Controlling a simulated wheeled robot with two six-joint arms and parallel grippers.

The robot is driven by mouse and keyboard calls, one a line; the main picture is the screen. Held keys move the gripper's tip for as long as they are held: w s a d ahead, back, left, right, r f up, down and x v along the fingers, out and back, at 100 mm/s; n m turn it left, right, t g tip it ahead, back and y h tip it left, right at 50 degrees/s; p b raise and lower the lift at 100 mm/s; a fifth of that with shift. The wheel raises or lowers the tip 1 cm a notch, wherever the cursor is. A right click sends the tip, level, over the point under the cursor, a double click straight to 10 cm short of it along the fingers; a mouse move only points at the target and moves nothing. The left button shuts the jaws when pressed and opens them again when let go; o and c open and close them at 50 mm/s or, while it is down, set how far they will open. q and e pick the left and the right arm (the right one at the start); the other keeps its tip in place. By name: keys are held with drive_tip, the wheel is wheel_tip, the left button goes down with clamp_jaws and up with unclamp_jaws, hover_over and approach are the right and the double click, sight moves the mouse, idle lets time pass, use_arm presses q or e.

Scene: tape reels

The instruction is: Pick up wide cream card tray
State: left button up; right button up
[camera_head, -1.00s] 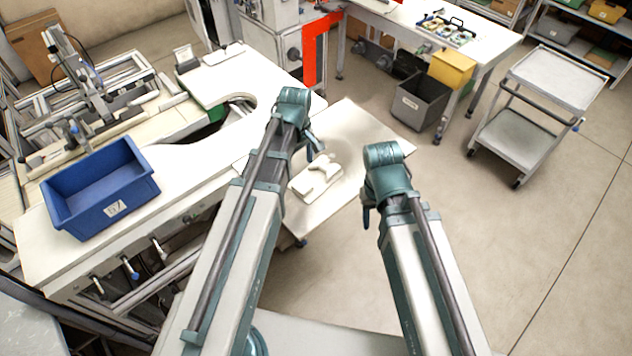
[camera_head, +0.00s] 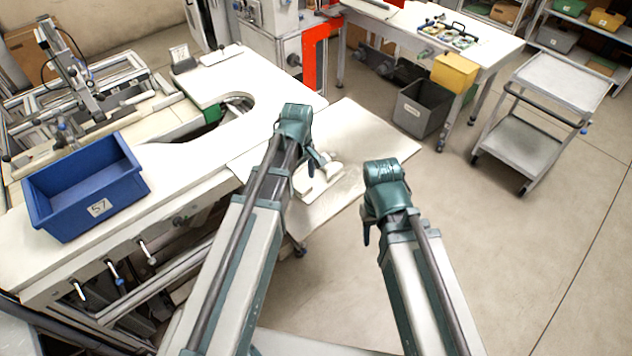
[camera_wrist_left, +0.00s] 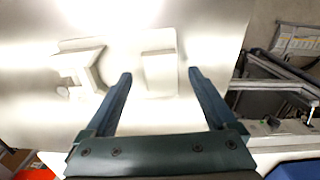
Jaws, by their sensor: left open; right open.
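A pale cream card tray (camera_head: 312,184) with a raised, notched shape lies on the white side table. In the left wrist view it shows as low cream blocks (camera_wrist_left: 160,78) on the bright top. My left gripper (camera_head: 319,162) is open and empty, and in the head view it partly covers the tray's far side. In the left wrist view its two fingers (camera_wrist_left: 159,74) point toward the right-hand cream block, one on each side in the picture; I cannot tell how far above it they are. My right gripper (camera_head: 368,229) hangs to the right of the tray, clear of the table.
A blue bin (camera_head: 84,190) stands on the long white bench (camera_head: 190,165) at left. The side table (camera_head: 375,140) is bare around the tray. A grey bin (camera_head: 421,107), a yellow bin (camera_head: 454,71) and a trolley (camera_head: 520,150) stand beyond.

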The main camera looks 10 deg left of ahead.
use_arm(q)
drive_tip(key=shift+f+b, duration=0.5)
drive_tip(key=shift+f, duration=0.45)
drive_tip(key=shift+r, duration=0.1)
drive_tip(key=shift+c, duration=0.3)
clamp_jaws()
